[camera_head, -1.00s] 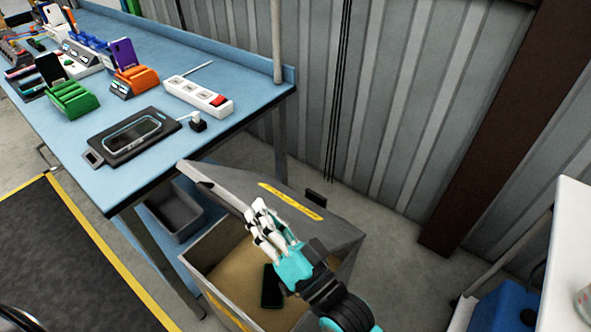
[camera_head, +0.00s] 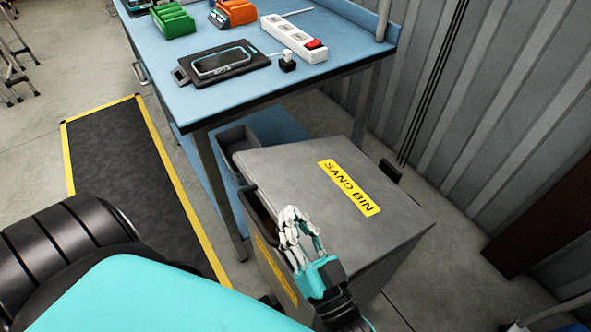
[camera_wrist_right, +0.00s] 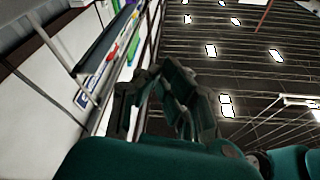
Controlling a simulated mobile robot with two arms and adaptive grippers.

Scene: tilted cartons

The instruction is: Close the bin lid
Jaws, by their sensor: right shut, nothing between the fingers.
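The grey bin lid (camera_head: 300,180) lies over the sand bin with its yellow "SAND BIN" label facing up. A dark gap (camera_head: 257,210) shows between the lid's front edge and the front wall of the bin (camera_head: 254,238). My right gripper (camera_head: 292,214) is shut and empty at the front edge of the lid; I cannot tell whether it touches the lid. Its fingers also show in the right wrist view (camera_wrist_right: 165,95), where the bin is not seen. My left gripper is out of view.
A blue workbench (camera_head: 170,75) stands behind the bin, carrying a black tray with a phone (camera_head: 222,62) and a power strip (camera_head: 292,40). A grey tub (camera_head: 236,140) sits on its lower shelf. A black mat (camera_head: 125,170) lies on the floor at left.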

